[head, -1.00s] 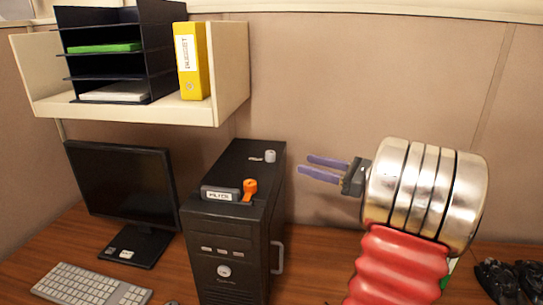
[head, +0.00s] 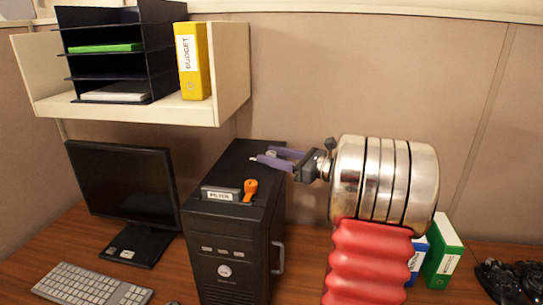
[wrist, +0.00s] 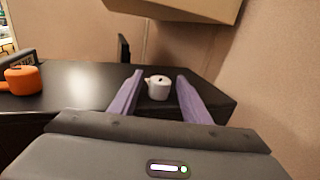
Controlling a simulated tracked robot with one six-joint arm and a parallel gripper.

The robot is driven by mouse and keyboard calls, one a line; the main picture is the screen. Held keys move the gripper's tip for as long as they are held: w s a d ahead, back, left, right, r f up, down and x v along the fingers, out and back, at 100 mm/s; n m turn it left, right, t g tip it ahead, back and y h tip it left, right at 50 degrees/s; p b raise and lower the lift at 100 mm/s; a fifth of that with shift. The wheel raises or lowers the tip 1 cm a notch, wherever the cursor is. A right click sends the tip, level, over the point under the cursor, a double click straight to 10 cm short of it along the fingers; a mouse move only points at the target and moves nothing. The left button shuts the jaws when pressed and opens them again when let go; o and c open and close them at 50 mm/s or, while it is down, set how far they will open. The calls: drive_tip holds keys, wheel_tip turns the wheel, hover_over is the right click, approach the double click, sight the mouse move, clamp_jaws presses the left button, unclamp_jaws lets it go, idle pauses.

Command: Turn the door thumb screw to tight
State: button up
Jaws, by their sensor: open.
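A small pale grey knob with a short pointer (wrist: 158,88), which looks like the thumb screw, stands on the back of the black computer tower's top (head: 243,152). In the wrist view its pointer is toward the left. My gripper (head: 264,156) is open, its two purple fingers reaching in from the right over the tower top. In the wrist view the knob shows between the fingers (wrist: 160,78), with a gap on each side. In the head view the fingers mostly hide the knob. I cannot read any tight mark.
An orange knob (head: 250,189) and a grey labelled box (head: 220,194) sit at the tower top's front; the label is not clearly readable. A shelf (head: 160,108) hangs above left. A monitor (head: 120,195) stands left, green and blue binders (head: 442,250) right.

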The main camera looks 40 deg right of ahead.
drive_tip(key=shift+w+a, duration=0.15)
drive_tip(key=shift+w, duration=0.2)
drive_tip(key=shift+c, duration=0.3)
drive_tip(key=c, duration=1)
